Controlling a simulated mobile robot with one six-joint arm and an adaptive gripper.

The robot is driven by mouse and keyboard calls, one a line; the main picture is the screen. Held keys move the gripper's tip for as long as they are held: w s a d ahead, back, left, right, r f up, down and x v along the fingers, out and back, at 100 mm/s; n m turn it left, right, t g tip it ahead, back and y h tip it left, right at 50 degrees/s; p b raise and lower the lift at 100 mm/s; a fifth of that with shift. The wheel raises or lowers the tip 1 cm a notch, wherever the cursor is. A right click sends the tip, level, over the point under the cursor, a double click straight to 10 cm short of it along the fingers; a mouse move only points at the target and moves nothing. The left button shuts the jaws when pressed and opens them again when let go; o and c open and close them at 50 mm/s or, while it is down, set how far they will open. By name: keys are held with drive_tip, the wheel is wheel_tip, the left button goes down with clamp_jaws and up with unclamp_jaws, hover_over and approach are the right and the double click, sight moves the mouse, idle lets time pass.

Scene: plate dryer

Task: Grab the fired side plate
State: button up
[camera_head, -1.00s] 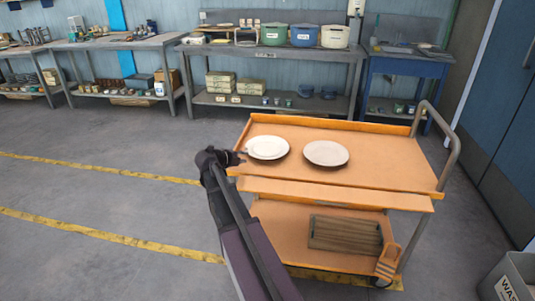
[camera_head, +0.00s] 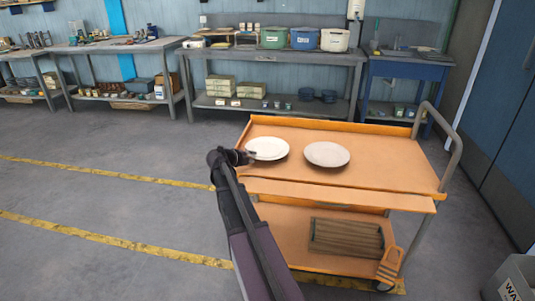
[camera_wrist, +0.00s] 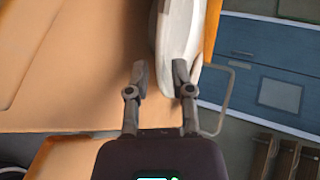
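Two plates lie on the orange trolley top. The left plate (camera_head: 268,147) is whiter, with a visible inner ring; the right plate (camera_head: 327,154) is duller and slightly beige. I cannot tell from their look alone which is the fired one. My gripper (camera_head: 251,157) is at the left edge of the left plate. In the wrist view my gripper (camera_wrist: 160,76) is open, its two fingers apart. The near rim of the white plate (camera_wrist: 178,35) reaches between the fingers and partly behind the right one. A gap shows between the left finger and the rim.
The orange trolley (camera_head: 390,158) has a raised back lip and a metal handle (camera_head: 447,140) at right. A wooden crate (camera_head: 346,237) sits on its lower shelf. Workbenches (camera_head: 270,55) line the wall behind. Bare trolley top lies right of the plates.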

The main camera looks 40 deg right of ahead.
sight(267, 151)
drive_tip(key=shift+b+x, duration=0.3)
drive_tip(key=shift+x, duration=0.85)
clamp_jaws()
